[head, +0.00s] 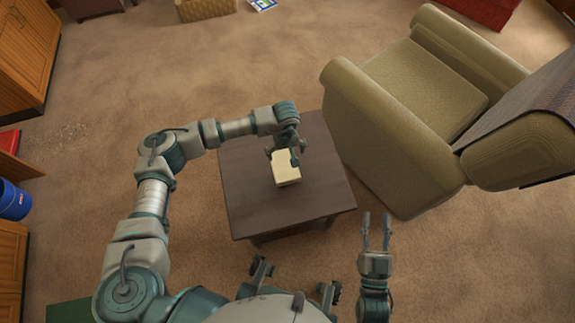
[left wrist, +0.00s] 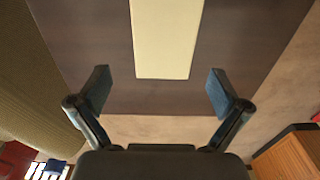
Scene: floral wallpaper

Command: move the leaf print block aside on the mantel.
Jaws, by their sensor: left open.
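A plain cream block (head: 287,174) lies on a small dark wooden table (head: 248,205); no leaf print shows on its visible faces. No mantel is in view. My left gripper (head: 283,157) is over the table at the block's far end and hides part of it. In the left wrist view the block (left wrist: 166,38) lies ahead of the left gripper (left wrist: 161,92), lined up between its spread fingers, which do not touch it. My right gripper (head: 376,220) is open and empty, to the right of the table's near right corner.
An olive armchair (head: 420,110) stands close to the table's right side. Wooden cabinets (head: 25,55) and a blue can (head: 12,200) are at the left edge. The tabletop around the block is bare.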

